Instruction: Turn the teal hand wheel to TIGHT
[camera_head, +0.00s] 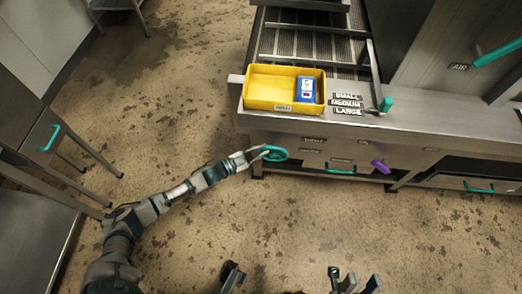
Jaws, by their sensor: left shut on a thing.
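The teal hand wheel (280,155) is a small ring on the front face of the steel machine, below the yellow tray. My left arm reaches in from the lower left, and my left gripper (263,153) is shut on the left part of the wheel's rim. The fingers partly hide the wheel there. My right gripper (354,280) seems to show only as dark and grey parts at the bottom edge, well below the machine and touching nothing. Its jaw state is unclear.
A yellow tray (260,104) holding a blue-and-white box (306,91) sits on the ledge above. A purple handle (380,167) and a teal bar handle (341,171) are right of the wheel. A cabinet (38,130) stands left. The floor between is clear.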

